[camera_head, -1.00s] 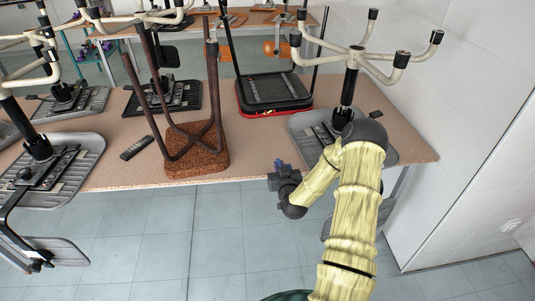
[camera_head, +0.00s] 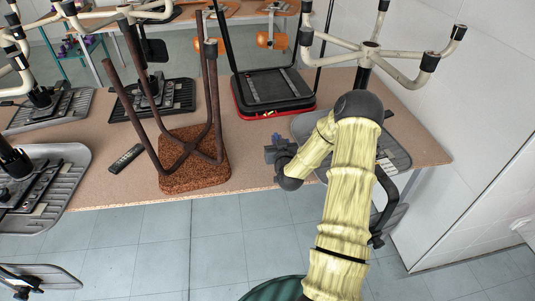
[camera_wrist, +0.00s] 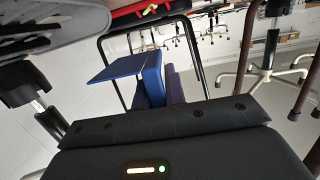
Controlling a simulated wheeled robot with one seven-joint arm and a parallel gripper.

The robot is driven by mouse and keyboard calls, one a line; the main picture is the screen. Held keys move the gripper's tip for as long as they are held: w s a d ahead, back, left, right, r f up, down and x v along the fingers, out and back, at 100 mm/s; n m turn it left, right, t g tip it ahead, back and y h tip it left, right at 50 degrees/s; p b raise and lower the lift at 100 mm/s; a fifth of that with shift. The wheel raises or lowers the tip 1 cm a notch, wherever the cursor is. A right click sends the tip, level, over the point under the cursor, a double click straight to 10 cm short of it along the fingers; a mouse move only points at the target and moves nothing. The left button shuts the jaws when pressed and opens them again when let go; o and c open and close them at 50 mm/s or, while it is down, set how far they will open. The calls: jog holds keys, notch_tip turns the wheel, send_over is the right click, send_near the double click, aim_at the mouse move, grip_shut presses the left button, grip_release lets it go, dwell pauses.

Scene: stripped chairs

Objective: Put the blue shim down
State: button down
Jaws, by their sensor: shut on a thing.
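The blue shim (camera_wrist: 118,67) shows in the wrist view as a flat blue plate sticking out to the left from the jaws. In the head view only a small blue bit (camera_head: 276,139) shows at the tip of my gripper (camera_head: 273,152). My gripper is shut on the shim. In the head view it appears over the front strip of the table (camera_head: 250,186), between the cork-seated upturned stool (camera_head: 195,170) and the grey upturned chair (camera_head: 393,154). My arm hides part of that grey chair. I cannot tell how high the shim is above the table.
A red-edged black seat (camera_head: 272,97) with upright legs lies behind my gripper. A black remote (camera_head: 126,158) lies left of the stool. More upturned chairs crowd the left side. A white wall (camera_head: 480,70) bounds the right. Bare tabletop shows between stool and grey chair.

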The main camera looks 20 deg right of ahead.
jog(key=shift+w, duration=0.4)
jog(key=shift+s, duration=0.1)
notch_tip(320, 180, down, 6)
jog(key=shift+r+p, duration=0.1)
jog(key=shift+p, duration=0.2)
